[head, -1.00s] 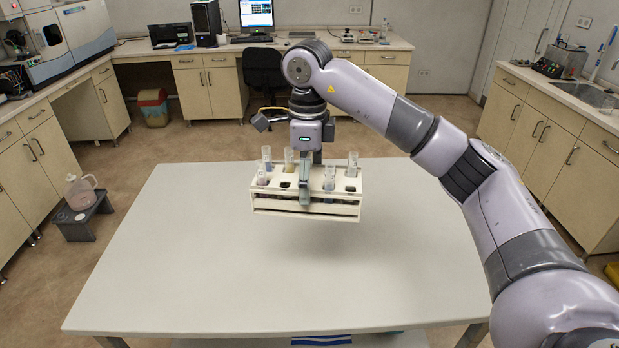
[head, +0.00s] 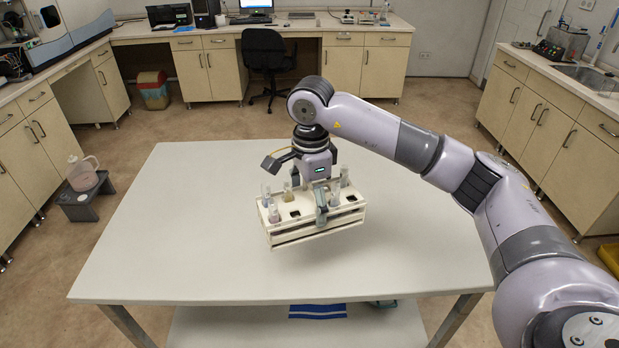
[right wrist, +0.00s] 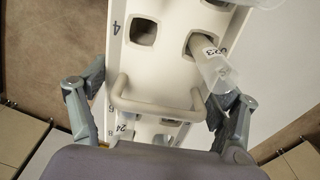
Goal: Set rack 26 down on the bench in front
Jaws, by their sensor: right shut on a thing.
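The rack (head: 290,237) is a white box-like holder with square holes and several capped or clear tubes in it. It hangs over the white bench (head: 190,245), slightly turned and tilted, seemingly a little above the top. My right gripper (head: 321,208) holds it from above by the middle. In the right wrist view, the rack (right wrist: 150,65) shows its top face, a handle (right wrist: 150,103) and a tube labelled 23 (right wrist: 210,65). My right gripper (right wrist: 157,125) has a finger on either side of the handle. The rack's number is not readable. My left gripper is out of view.
The bench top is bare around the rack. Beyond it stand a black chair (head: 265,60) and back cabinets (head: 208,72). A jug (head: 82,172) sits on a grey stool at left. A sink counter (head: 570,85) is at right.

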